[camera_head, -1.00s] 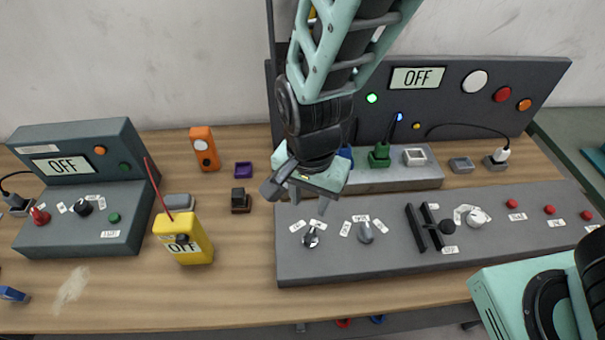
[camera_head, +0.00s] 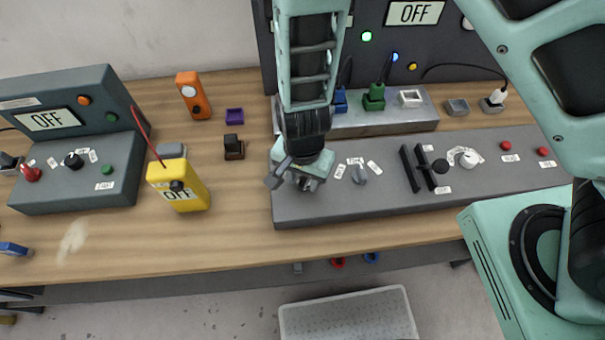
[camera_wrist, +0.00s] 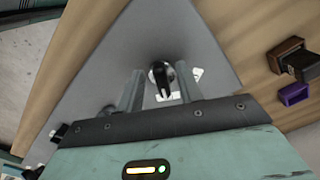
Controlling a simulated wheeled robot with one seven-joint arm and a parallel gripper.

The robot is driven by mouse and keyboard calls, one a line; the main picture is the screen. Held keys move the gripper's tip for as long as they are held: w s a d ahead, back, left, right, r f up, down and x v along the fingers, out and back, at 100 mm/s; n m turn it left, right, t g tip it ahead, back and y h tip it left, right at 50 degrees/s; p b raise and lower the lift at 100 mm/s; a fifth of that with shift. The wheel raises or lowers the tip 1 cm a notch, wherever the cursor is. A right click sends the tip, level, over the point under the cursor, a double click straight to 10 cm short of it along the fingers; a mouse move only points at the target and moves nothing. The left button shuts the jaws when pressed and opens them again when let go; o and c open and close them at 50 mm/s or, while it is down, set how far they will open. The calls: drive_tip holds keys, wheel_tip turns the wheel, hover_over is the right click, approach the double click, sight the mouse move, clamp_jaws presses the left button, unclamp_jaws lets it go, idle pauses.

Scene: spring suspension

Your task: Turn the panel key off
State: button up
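The grey panel (camera_head: 420,200) lies on the wooden bench. In the wrist view, a dark and silver key switch (camera_wrist: 161,77) stands on the panel (camera_wrist: 125,50), with white labels (camera_wrist: 172,98) beside it. My gripper (camera_head: 306,184) is low over the panel's left end and largely hides this switch in the head view. In the wrist view my gripper (camera_wrist: 160,73) is open, with one finger on each side of the switch. Gaps show between the fingers and the switch, so it is not gripped. A second grey knob (camera_head: 361,175) sits just right of my gripper.
Sliders (camera_head: 425,168) and a white dial (camera_head: 467,157) are farther right on the panel. A yellow handset (camera_head: 180,190) and a dark block (camera_head: 234,149) stand to the left. The back panel's display (camera_head: 414,13) reads OFF. The bench front is clear.

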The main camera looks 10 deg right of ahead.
clamp_jaws()
drive_tip(key=shift+n, duration=0.3)
drive_tip(key=n, duration=0.5)
drive_tip(key=shift+d, duration=0.25)
drive_tip(key=n, duration=0.2)
drive_tip(key=n+b, duration=0.1)
drive_tip(key=n, duration=0.3)
drive_tip(key=shift+d, duration=0.25)
drive_tip(key=shift+n, duration=0.3)
unclamp_jaws()
